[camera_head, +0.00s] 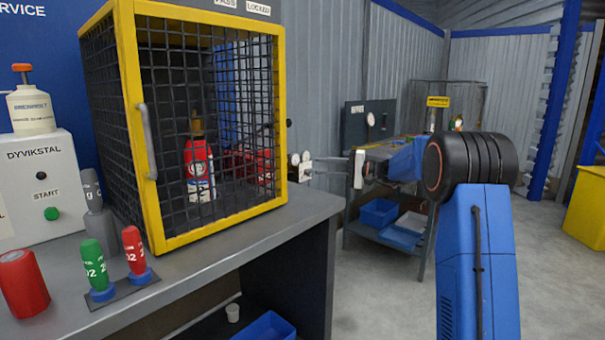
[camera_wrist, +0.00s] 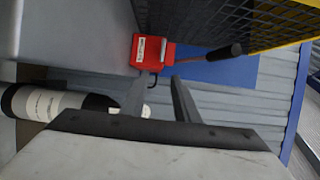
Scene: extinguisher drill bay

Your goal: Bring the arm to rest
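My gripper (camera_head: 318,166) is held out at the end of my arm, pointing left, just right of the yellow-framed cage and above the bench's right end. In the wrist view its two fingers (camera_wrist: 158,88) stand apart with nothing held between them. A red box with a white label (camera_wrist: 152,50) shows beyond the fingertips. A lever with a black grip (camera_wrist: 232,50) reaches right from it, beside the mesh. I cannot tell how far the fingertips are from the box.
The mesh cage (camera_head: 265,210) on the bench (camera_head: 250,245) holds a red extinguisher (camera_head: 199,165). Green (camera_head: 95,262) and red (camera_head: 133,250) cylinders stand at the bench front. A second table (camera_head: 375,153) stands behind my arm. The floor at right is open, with a yellow bin (camera_head: 588,215).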

